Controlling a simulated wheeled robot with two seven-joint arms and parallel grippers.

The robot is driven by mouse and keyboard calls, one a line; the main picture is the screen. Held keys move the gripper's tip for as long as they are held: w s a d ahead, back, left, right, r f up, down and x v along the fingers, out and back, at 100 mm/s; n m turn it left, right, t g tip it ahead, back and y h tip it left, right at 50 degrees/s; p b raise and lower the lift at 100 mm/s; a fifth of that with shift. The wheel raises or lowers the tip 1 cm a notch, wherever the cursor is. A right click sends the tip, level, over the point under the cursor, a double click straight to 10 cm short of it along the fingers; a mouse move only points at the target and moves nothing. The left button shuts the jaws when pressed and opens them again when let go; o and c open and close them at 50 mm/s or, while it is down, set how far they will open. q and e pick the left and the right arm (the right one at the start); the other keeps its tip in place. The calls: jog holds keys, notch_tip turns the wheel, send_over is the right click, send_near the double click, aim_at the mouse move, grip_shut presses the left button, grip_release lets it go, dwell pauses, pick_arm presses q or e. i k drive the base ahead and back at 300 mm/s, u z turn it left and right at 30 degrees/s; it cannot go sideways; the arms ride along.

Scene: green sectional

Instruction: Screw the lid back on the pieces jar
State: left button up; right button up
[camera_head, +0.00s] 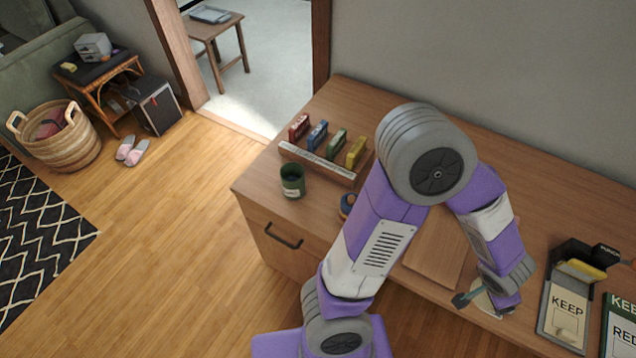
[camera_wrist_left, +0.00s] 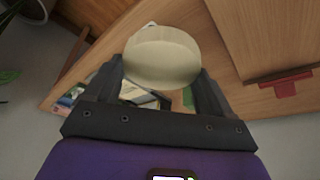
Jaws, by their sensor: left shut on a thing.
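My left gripper (camera_head: 480,298) is low over the near part of the wooden cabinet top, at the right of the head view. It is shut on a round cream piece (camera_wrist_left: 162,56), which looks like the jar lid and sits between both fingers in the left wrist view. A small part of this cream piece (camera_head: 486,303) shows beside the gripper in the head view. I cannot tell whether it touches a jar; no jar is clearly seen under it. A dark green cup (camera_head: 292,181) stands apart at the left of the top. My right gripper is not in view.
Several coloured blocks (camera_head: 337,143) stand in a row behind a white strip (camera_head: 317,162). A flat wooden board (camera_head: 436,253) lies beside my forearm. A KEEP tray (camera_head: 562,312) and another labelled panel (camera_head: 619,322) are close on the right. The back right of the top (camera_head: 560,190) is clear.

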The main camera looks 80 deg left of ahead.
aim_at(295, 189)
jog(key=k, duration=0.45)
jog(key=z, duration=1.75)
jog(key=k, duration=2.8)
jog(key=u, duration=1.65)
jog(key=i, duration=0.3)
jog(key=z, duration=0.1)
